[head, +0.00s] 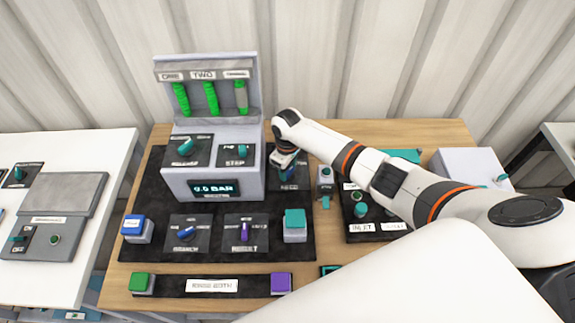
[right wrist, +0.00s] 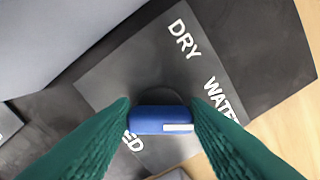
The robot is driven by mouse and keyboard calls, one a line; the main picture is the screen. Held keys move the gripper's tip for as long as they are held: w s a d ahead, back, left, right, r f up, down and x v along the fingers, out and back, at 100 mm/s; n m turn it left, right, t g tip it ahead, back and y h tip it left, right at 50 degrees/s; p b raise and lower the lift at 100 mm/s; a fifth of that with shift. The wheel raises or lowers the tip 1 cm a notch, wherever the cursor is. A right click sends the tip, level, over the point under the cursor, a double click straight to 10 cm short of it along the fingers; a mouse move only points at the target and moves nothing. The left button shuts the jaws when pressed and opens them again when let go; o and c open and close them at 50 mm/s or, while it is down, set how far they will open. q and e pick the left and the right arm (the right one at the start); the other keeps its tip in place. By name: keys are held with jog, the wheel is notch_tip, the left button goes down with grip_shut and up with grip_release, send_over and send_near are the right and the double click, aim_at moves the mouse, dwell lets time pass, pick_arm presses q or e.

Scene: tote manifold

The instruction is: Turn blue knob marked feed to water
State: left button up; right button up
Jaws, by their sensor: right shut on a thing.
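The blue knob (right wrist: 150,112) sits on a dark grey plate (right wrist: 120,80) with the white words DRY and WATER and a partly hidden word ending in ED. The knob's long side lies across the right wrist view, and its white mark is at the right end, on the side of WATER. My right gripper (right wrist: 160,120) is shut on the knob, with one green finger at each end. In the head view my right gripper (head: 286,160) is at the plate right of the grey console, covering most of the knob. My left gripper is not in view.
Several other knobs and buttons lie in front.

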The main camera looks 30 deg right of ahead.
dwell(0.3)
jog(key=o, duration=1)
jog(key=shift+r, duration=0.1)
notch_tip(320, 180, up, 12)
jog(key=shift+f+b, duration=0.1)
jog(key=shift+b, duration=0.95)
